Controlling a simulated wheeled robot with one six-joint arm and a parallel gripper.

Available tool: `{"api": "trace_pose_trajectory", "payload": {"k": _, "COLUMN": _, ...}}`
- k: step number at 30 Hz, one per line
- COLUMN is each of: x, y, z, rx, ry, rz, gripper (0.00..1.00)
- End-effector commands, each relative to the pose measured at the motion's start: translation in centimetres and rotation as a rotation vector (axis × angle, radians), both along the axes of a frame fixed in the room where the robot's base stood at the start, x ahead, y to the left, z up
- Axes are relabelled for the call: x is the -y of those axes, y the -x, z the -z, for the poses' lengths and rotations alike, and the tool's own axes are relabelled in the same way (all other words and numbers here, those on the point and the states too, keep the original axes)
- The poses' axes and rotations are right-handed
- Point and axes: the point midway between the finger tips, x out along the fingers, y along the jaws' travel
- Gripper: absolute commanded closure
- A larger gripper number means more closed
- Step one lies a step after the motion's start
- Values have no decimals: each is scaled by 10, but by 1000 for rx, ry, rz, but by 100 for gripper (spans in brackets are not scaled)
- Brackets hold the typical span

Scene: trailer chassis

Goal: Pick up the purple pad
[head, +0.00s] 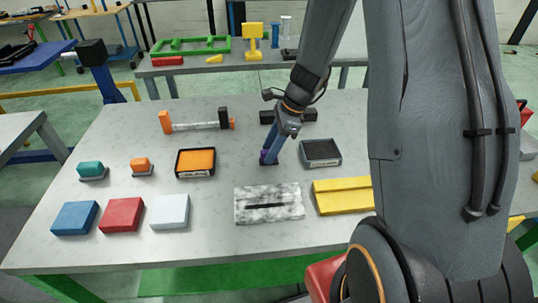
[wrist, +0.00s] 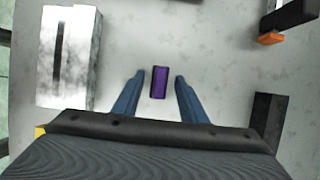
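The purple pad (wrist: 159,82) is a small dark purple block on the grey table in the wrist view. It lies between the tips of my gripper (wrist: 158,80), with a gap showing on each side. My gripper is open, with its two blue fingers apart. In the head view my gripper (head: 268,158) points down at the table, and only a sliver of the purple pad (head: 263,155) shows beside the fingers. The rest of the pad is hidden there by the fingers.
A marbled slotted block (head: 270,215) lies in front of my gripper. A black-topped tray (head: 320,152) is close on the right, an orange-topped tray (head: 195,161) on the left. A yellow block (head: 343,198) is at front right. Bare table lies around the pad.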

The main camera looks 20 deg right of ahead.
Motion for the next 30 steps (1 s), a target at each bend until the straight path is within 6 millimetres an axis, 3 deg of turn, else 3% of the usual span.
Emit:
{"api": "trace_pose_trajectory", "payload": {"k": 5, "x": -5, "y": -1, "z": 12, "rx": 1, "ry": 1, "rz": 0, "gripper": 61}}
{"api": "trace_pose_trajectory", "payload": {"k": 12, "x": -5, "y": -2, "z": 13, "rx": 1, "ry": 1, "rz": -1, "gripper": 61}}
{"api": "trace_pose_trajectory", "payload": {"k": 19, "x": -5, "y": -2, "z": 13, "rx": 1, "ry": 1, "rz": -1, "gripper": 100}}
{"api": "trace_pose_trajectory", "payload": {"k": 30, "x": -5, "y": -2, "z": 9, "rx": 4, "ry": 2, "rz": -2, "gripper": 100}}
